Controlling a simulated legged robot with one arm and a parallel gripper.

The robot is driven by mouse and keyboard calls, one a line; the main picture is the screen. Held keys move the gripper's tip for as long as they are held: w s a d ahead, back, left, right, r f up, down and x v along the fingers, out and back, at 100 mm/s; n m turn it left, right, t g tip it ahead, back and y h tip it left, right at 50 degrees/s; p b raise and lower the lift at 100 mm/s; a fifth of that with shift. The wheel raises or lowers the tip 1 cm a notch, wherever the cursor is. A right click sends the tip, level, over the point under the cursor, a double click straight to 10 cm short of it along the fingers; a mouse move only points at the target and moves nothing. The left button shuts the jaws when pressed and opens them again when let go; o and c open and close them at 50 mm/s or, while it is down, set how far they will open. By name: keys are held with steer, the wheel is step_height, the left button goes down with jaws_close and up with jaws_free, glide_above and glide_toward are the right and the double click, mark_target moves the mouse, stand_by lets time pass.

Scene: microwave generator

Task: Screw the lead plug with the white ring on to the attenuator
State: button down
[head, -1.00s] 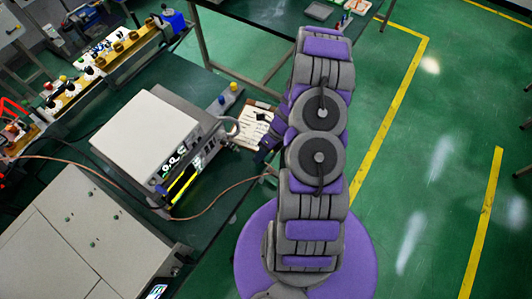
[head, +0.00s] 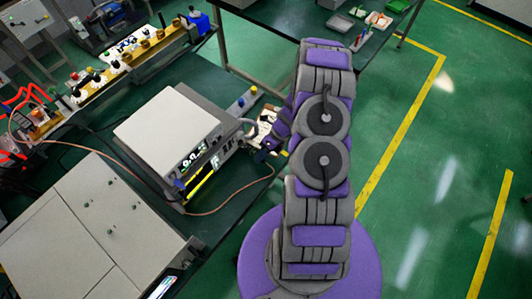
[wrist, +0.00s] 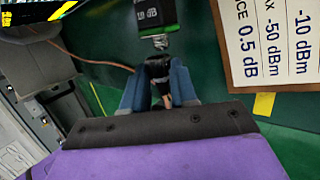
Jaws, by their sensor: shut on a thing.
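The attenuator (wrist: 152,15) is a dark block marked "10 dB" at the top centre of the wrist view, with a green lower edge. Its metal threaded connector (wrist: 160,41) points down towards my gripper. My gripper (wrist: 159,82) has blue fingers shut on the black lead plug (wrist: 157,68). The plug sits just below the connector, roughly in line with it; I cannot tell whether they touch. No white ring shows clearly. In the head view my gripper (head: 268,149) is beside the sign board, mostly hidden by my arm.
A white generator box (head: 167,130) with a lit display stands on the dark green bench. A copper-coloured cable (head: 235,193) loops in front of it towards my gripper. A sign board (wrist: 265,45) with dBm text lies right of the attenuator. Grey cabinets (head: 95,235) stand at lower left.

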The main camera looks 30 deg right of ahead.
steer(key=shift+a, duration=0.15)
steer(key=shift+w+d+f+p, duration=0.1)
steer(key=shift+d+p, duration=0.35)
steer(key=shift+d, duration=1.1)
steer(key=shift+w+a+p, duration=0.15)
steer(key=shift+a+p, duration=0.15)
steer(key=shift+a, duration=0.45)
steer(key=shift+d, duration=0.95)
steer(key=shift+s+a, duration=0.2)
steer(key=shift+a, duration=1)
steer(key=shift+s+d, duration=0.15)
steer(key=shift+s, duration=0.05)
steer(key=shift+a+r, duration=0.2)
steer(key=shift+a, duration=0.5)
steer(key=shift+d, duration=0.15)
